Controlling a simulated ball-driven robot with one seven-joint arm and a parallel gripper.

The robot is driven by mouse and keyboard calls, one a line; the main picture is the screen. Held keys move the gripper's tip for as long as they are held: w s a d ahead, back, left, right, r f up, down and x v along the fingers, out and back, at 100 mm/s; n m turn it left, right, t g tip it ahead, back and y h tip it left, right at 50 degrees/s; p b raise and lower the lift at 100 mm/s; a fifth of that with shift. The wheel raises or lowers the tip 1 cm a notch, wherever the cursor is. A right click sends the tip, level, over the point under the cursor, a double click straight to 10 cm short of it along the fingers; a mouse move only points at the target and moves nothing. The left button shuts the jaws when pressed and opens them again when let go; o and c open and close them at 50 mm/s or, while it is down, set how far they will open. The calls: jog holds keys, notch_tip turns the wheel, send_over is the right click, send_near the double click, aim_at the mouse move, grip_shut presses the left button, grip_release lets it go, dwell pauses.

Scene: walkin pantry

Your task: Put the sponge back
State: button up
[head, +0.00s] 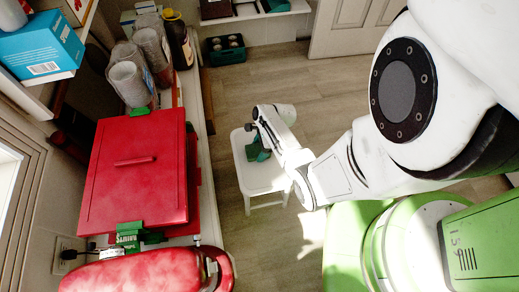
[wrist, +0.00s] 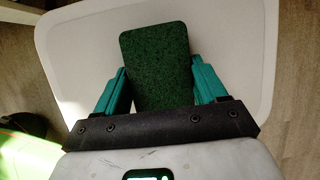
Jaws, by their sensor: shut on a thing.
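The sponge (wrist: 156,58) is a dark green, rounded rectangular block, seen from above in the wrist view. My gripper (wrist: 158,75) is shut on it, with one teal finger on each side; the far end of the sponge sticks out past the fingertips. The sponge and gripper are over the seat of a white stool (wrist: 70,55). I cannot tell whether the sponge touches the seat. In the head view my gripper (head: 260,152) is over the same stool (head: 265,180), and my wrist and arm hide much of the sponge.
A counter on the left carries a large red box (head: 135,190), stacked clear cups (head: 130,82), a dark bottle (head: 178,42) and a red appliance (head: 150,272). A blue box (head: 40,45) sits on a shelf above. A dark green crate (head: 226,50) is at the back. The floor (head: 300,90) behind the stool is clear.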

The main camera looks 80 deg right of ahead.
jog(key=shift+f, duration=0.15)
jog(key=o, duration=0.9)
jog(key=shift+o, duration=0.2)
